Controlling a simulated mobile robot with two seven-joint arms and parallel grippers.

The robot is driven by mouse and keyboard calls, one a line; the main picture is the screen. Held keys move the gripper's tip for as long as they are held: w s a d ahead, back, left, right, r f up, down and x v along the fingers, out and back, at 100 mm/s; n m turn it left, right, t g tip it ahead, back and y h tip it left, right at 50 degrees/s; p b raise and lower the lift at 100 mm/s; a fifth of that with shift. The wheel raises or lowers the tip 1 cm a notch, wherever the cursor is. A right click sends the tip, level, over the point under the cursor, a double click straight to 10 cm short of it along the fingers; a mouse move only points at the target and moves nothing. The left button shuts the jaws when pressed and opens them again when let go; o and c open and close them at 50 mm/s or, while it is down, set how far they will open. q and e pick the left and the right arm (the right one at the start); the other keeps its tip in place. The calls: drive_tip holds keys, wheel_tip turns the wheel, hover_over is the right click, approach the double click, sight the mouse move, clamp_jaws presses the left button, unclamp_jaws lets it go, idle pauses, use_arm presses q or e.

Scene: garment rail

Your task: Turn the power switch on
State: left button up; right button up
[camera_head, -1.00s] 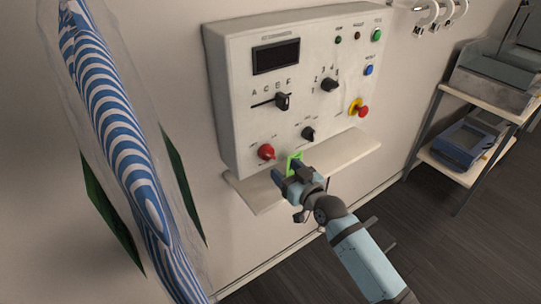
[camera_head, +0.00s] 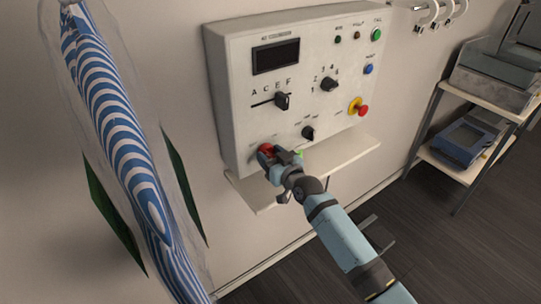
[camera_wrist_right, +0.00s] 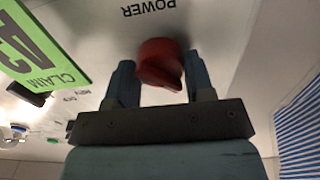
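The power switch is a red rotary knob (camera_head: 266,148) at the lower left of the white control panel (camera_head: 228,95). In the right wrist view the red knob (camera_wrist_right: 159,62) sits under the upside-down word POWER. My right gripper (camera_head: 271,157) is at the knob and partly covers it in the head view. In the right wrist view its fingers (camera_wrist_right: 161,80) are apart, one on each side of the knob, with narrow gaps showing. Whether either finger touches it I cannot tell. My left gripper is not in view.
A green claim tag (camera_wrist_right: 38,48) is close to the gripper, and a shelf (camera_head: 345,154) juts out below the panel. A black selector (camera_head: 308,133) and a red-and-yellow button (camera_head: 360,107) are to the right. A bagged striped garment (camera_head: 120,140) hangs at left.

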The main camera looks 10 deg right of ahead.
drive_tip(key=shift+m, duration=0.3)
drive_tip(key=m+p, duration=0.1)
drive_tip(key=m, duration=0.2)
drive_tip(key=shift+m, duration=0.3)
drive_tip(key=m, duration=0.4)
drive_tip(key=shift+p, duration=0.35)
drive_tip(key=m, duration=0.5)
drive_tip(key=m+p, duration=0.1)
drive_tip(key=m, duration=0.3)
drive_tip(key=shift+m, duration=0.3)
drive_tip(key=o, duration=0.6)
